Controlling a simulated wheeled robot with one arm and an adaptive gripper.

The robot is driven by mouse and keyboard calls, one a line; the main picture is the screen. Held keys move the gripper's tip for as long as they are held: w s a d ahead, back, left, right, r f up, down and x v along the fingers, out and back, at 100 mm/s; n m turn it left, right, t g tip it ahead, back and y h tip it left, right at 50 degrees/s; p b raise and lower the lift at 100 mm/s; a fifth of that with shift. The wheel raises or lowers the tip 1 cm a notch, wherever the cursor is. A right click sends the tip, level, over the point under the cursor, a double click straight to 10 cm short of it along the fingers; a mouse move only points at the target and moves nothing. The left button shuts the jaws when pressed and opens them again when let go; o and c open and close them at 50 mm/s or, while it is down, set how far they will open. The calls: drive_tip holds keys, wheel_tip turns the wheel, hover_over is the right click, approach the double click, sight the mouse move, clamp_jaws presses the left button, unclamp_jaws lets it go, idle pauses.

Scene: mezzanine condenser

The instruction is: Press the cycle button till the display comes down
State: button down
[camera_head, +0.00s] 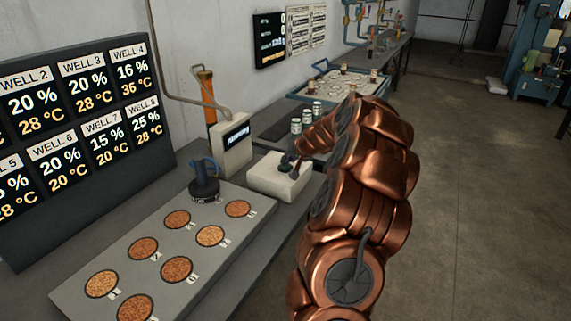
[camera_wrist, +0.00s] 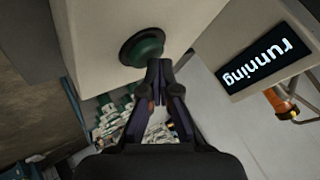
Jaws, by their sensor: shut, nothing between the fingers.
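The display (camera_head: 237,136) is a dark screen on an upright pale housing and reads "running". It also shows, rotated, in the wrist view (camera_wrist: 263,62). The cycle button is a round green button (camera_wrist: 140,47) on a pale box (camera_wrist: 100,25). In the head view this box (camera_head: 262,182) stands just right of the display housing. My gripper (camera_wrist: 160,66) is shut and empty, its tips at the edge of the green button in the picture. I cannot tell whether they touch it. In the head view the gripper (camera_head: 291,161) is small and dark over the box.
A panel of well readings (camera_head: 75,130) stands at the left. A grey plate with several round grain wells (camera_head: 200,262) lies in front, with a dark blue-handled tool (camera_head: 204,186) at its back. Small jars (camera_head: 295,126) stand behind the box. Open floor lies right.

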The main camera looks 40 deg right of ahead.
drive_tip(key=shift+r+p, duration=0.35)
drive_tip(key=shift+r, duration=0.6)
drive_tip(key=shift+r+p, duration=1)
drive_tip(key=shift+r, duration=1.55)
